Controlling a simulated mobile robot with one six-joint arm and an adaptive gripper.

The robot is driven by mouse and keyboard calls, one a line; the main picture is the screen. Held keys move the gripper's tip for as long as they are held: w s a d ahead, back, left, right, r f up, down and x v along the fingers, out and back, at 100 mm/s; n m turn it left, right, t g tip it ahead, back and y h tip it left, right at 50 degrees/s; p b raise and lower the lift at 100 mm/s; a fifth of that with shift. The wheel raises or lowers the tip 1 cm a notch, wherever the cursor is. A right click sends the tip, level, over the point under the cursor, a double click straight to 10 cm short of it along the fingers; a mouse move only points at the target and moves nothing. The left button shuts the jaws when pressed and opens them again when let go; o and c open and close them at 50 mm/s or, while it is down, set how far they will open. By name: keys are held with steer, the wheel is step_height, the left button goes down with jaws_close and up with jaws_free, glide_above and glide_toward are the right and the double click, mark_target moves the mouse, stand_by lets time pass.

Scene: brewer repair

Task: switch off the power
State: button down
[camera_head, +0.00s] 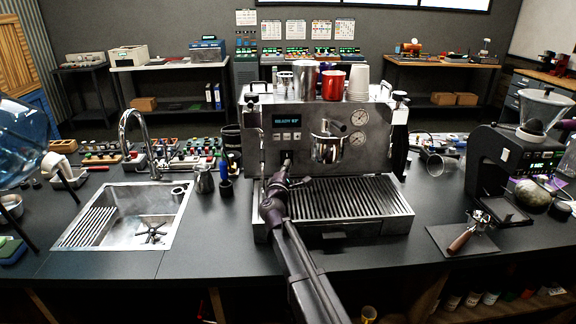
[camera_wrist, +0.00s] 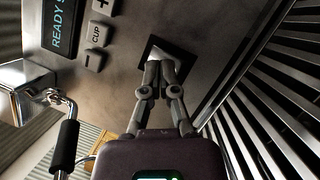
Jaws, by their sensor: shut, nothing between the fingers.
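The espresso machine (camera_head: 262,155) stands on the dark counter, its small display (camera_head: 287,121) lit with "READY". In the wrist view the display (camera_wrist: 62,25) is at the upper left, by the "CUP" button (camera_wrist: 97,34). A dark square plate (camera_wrist: 152,46) is on the metal front panel, lower than the buttons. It looks like a switch mount, but the fingers hide much of it. My gripper (camera_wrist: 161,68) is shut and empty, its fingertips over this plate. I cannot tell whether they touch it. In the head view my gripper (camera_head: 286,168) is in front of the lower front panel.
The slatted drip tray (camera_head: 335,203) is close beside and below my gripper. A grinder (camera_head: 505,165) and a portafilter (camera_head: 467,232) are to the right.

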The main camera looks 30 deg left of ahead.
steer(key=shift+f, duration=0.1)
stand_by(0.3)
steer(key=shift+w+a+f, duration=0.15)
steer(key=shift+w+a, duration=0.05)
steer(key=shift+w, duration=0.1)
steer(key=shift+w+a+f+b, duration=0.2)
steer(key=shift+w+b, duration=0.1)
steer(key=shift+b, duration=0.1)
stand_by(0.9)
steer(key=shift+s+r, duration=0.1)
steer(key=shift+s, duration=0.05)
steer(key=shift+s+d+r+p, duration=0.35)
steer(key=shift+s+d+p, duration=0.05)
steer(key=shift+s, duration=0.05)
stand_by(0.3)
stand_by(0.4)
steer(key=s+d+p, duration=0.1)
steer(key=s+r, duration=0.1)
steer(key=s+d+r+p, duration=0.1)
steer(key=shift+s+d+r+p, duration=0.25)
steer(key=shift+d+p, duration=0.05)
stand_by(0.8)
